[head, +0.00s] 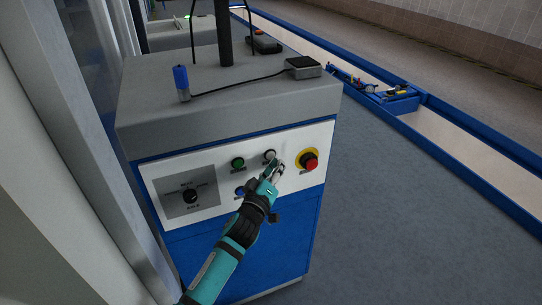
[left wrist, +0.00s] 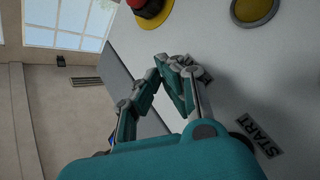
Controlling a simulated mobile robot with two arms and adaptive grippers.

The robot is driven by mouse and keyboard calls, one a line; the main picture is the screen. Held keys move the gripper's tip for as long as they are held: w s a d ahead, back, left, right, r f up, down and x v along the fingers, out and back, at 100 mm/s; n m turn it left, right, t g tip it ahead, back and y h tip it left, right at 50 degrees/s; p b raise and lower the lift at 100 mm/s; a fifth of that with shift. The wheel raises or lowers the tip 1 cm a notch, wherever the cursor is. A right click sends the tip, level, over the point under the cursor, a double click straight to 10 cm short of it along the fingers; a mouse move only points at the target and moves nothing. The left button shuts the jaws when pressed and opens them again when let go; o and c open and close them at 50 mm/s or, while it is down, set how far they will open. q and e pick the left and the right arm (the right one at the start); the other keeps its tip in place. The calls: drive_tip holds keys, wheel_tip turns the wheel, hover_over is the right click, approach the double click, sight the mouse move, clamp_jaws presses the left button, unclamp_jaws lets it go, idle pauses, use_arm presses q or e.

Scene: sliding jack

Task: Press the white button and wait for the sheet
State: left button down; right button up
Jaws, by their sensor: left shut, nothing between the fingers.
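The white button (head: 269,154) is on the white front panel of the machine, between a green button and a red button. My left gripper (head: 278,163) reaches up to the panel from below, with its fingertips just right of and below the white button. In the left wrist view the shut, empty fingertips (left wrist: 187,64) are close to the panel. I cannot tell whether they touch it. No sheet can be made out. My right gripper is not in view.
The red button with a yellow ring (head: 308,160) is close right of my gripper; the green button (head: 238,163) is to the left. The floor (head: 410,210) right of the machine is clear.

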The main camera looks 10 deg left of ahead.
use_arm(q)
drive_tip(key=s+d, duration=0.1)
drive_tip(key=s, duration=0.1)
drive_tip(key=s+d, duration=0.2)
drive_tip(key=shift+s+p, duration=0.1)
drive_tip(key=shift+p, duration=0.25)
drive_tip(key=shift+a, duration=0.1)
idle(0.5)
